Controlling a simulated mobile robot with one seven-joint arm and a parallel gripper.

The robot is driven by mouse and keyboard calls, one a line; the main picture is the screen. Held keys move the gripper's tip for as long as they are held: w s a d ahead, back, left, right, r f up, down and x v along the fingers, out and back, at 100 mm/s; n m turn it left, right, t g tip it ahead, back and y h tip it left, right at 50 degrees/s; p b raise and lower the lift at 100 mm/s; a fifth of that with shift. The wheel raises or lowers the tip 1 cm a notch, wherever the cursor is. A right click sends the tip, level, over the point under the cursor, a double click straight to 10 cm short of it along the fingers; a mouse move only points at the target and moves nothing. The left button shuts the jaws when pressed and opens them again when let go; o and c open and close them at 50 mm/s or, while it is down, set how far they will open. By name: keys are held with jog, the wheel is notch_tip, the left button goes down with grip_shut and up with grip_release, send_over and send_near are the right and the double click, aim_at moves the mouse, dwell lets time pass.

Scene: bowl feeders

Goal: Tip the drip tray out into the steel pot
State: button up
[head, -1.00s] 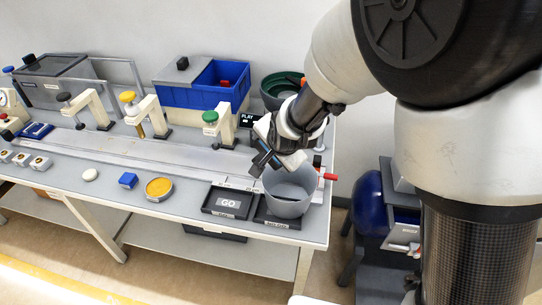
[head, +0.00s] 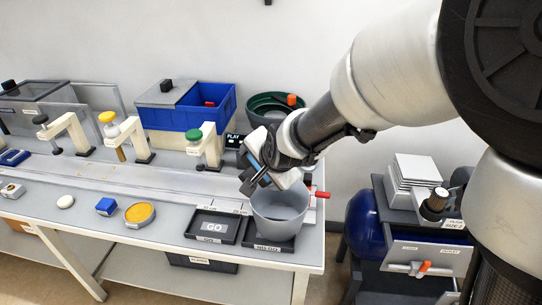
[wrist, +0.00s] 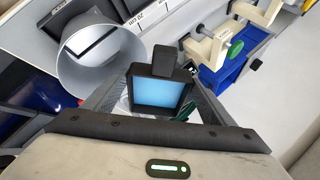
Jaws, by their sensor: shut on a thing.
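The drip tray (wrist: 157,92) appears to be the square black-framed piece with a light blue inside and a black tab, held between my fingers in the wrist view. My gripper (head: 259,174) is shut on it, above the left rim of the grey pot. In the head view, the tray shows only as a thin dark edge with a blue line (head: 258,178). The steel pot (head: 280,212) is open-topped and stands upright at the bench's right end. In the wrist view the pot (wrist: 88,73) lies to the left of the tray, apart from it in the picture.
A black GO tray (head: 214,227) is left of the pot. Clamps with green (head: 194,134) and yellow knobs stand behind. A blue bin (head: 208,108) and a dark green bowl (head: 272,104) are at the back. A red handle (head: 322,194) sits just right of the pot.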

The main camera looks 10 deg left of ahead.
jog(key=shift+d+f+b, duration=0.1)
jog(key=shift+f+b, duration=0.05)
jog(key=shift+b, duration=0.4)
jog(key=shift+d+r+p, duration=0.2)
jog(key=shift+r+p, duration=0.05)
jog(key=shift+p, duration=0.35)
jog(key=shift+d+f+t+y+p, duration=0.1)
jog(key=shift+t+y+p, duration=0.2)
jog(key=shift+p, duration=0.6)
jog(key=shift+s+d+m+t+y+p, duration=0.2)
jog(key=shift+m+t+y+p, duration=0.15)
jog(key=shift+y, duration=0.35)
jog(key=shift+s+d+f+t+y+b, duration=0.15)
jog(key=shift+d+f+t+y+b, duration=0.15)
jog(key=shift+t+y+b, duration=0.25)
jog(key=shift+s+r+m+t+y+b, duration=0.1)
jog(key=shift+r+m+t+y+b, duration=0.25)
jog(key=shift+y+b, duration=0.35)
jog(key=shift+d, duration=0.15)
